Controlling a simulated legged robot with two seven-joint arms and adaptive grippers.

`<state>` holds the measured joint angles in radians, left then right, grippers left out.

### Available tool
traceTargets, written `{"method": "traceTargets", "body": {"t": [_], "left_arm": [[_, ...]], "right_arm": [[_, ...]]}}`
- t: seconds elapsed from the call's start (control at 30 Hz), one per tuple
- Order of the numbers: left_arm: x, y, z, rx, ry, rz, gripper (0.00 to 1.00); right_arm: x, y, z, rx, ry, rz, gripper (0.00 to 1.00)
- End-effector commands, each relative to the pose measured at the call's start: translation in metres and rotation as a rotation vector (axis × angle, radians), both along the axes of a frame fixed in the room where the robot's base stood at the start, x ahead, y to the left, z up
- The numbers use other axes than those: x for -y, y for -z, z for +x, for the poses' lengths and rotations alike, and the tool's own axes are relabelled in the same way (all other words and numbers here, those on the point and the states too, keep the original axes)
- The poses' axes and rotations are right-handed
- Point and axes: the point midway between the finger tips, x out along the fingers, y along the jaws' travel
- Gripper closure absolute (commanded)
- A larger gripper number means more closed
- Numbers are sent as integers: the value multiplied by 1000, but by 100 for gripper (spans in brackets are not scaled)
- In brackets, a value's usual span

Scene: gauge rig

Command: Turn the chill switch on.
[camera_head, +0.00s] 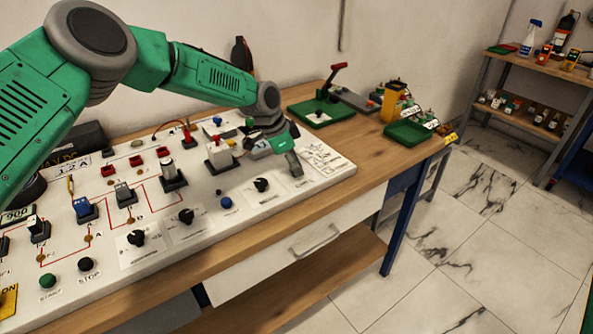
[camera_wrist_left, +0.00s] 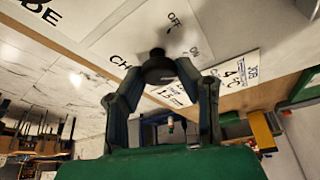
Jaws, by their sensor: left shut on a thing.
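The chill switch (camera_wrist_left: 157,66) is a black rotary knob on a white label, with "OFF", "ON" and the letters "CH" printed around it in the left wrist view. My left gripper (camera_head: 292,164) is at the right end of the white panel (camera_head: 325,168) in the head view, and its fingers hide the knob there. In the left wrist view the two fingers of my left gripper (camera_wrist_left: 160,76) close on the knob from both sides. I cannot tell which mark the knob points to. My right gripper is not in view.
Similar black knobs (camera_head: 262,185) and a blue button (camera_head: 226,203) lie left of the gripper on the panel. White and black toggle units (camera_head: 220,154) stand behind. Green trays (camera_head: 318,113) and a yellow item (camera_head: 393,102) are further right on the wooden bench (camera_head: 372,146).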

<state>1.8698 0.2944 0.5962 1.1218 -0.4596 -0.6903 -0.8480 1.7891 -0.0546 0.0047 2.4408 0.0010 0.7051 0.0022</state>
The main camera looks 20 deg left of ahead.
Motion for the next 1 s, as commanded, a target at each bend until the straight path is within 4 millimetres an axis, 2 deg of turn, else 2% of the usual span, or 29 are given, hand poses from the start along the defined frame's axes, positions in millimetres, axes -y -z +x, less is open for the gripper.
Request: {"method": "traceTargets", "body": {"t": [0.03, 0.67, 0.7, 0.73, 0.77, 1.0], "left_arm": [[-4, -4, 5, 14, 10, 2, 100], [-7, -4, 5, 11, 58, 5, 100], [-7, -4, 5, 11, 58, 5, 64], [-7, -3, 4, 11, 57, 5, 54], [-7, -3, 4, 10, 57, 4, 50], [-3, -1, 3, 3, 61, 4, 50]], "right_arm": [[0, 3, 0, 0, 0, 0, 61], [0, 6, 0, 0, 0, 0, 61], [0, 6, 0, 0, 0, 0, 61], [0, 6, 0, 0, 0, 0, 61], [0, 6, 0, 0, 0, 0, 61], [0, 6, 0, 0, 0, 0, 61]]}}
